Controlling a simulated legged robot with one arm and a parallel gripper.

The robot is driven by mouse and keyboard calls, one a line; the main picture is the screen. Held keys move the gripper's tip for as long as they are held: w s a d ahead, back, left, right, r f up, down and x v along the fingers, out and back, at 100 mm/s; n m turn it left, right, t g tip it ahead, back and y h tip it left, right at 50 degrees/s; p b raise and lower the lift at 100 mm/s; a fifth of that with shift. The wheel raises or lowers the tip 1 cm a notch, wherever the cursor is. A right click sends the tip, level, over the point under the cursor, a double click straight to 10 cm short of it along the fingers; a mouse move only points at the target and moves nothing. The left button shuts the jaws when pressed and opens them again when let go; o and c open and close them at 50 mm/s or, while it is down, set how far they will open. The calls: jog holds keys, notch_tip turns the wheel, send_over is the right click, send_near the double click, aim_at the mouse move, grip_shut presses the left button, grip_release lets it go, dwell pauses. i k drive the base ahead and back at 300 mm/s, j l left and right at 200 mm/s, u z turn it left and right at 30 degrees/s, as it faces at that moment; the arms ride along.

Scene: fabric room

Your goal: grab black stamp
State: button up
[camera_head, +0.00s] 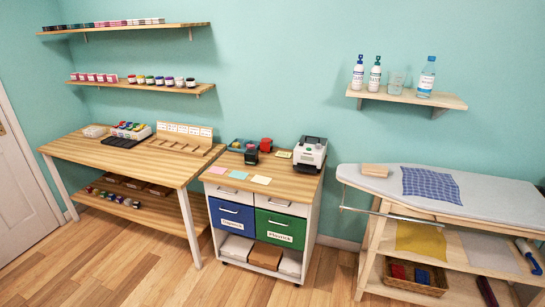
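A small black block-like object (251,155), which looks like the black stamp, stands on the wooden top of the white drawer cabinet (236,184). A red object with a dark base (266,145) stands just behind it to the right. A teal tray (238,144) lies behind and to the left of the black object. Details of the black object are too small to make out. My gripper is not in view.
A white-and-dark machine (310,153) stands right of the black object. Coloured paper sheets (261,180) lie near the cabinet's front edge. A wooden table (130,160) is on the left, an ironing board (380,184) on the right. The wooden floor (120,265) in front is clear.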

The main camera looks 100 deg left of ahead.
aim_at(251, 156)
jog(key=u, duration=3.35)
jog(key=i+j, duration=0.1)
jog(key=i, duration=0.55)
jog(key=i+z, duration=0.1)
jog(key=i, duration=0.6)
jog(key=i+j, duration=0.2)
jog(key=i, duration=0.45)
jog(key=i+j, duration=0.15)
jog(key=i, duration=0.5)
jog(key=i+j+z, duration=0.1)
jog(key=i, duration=0.55)
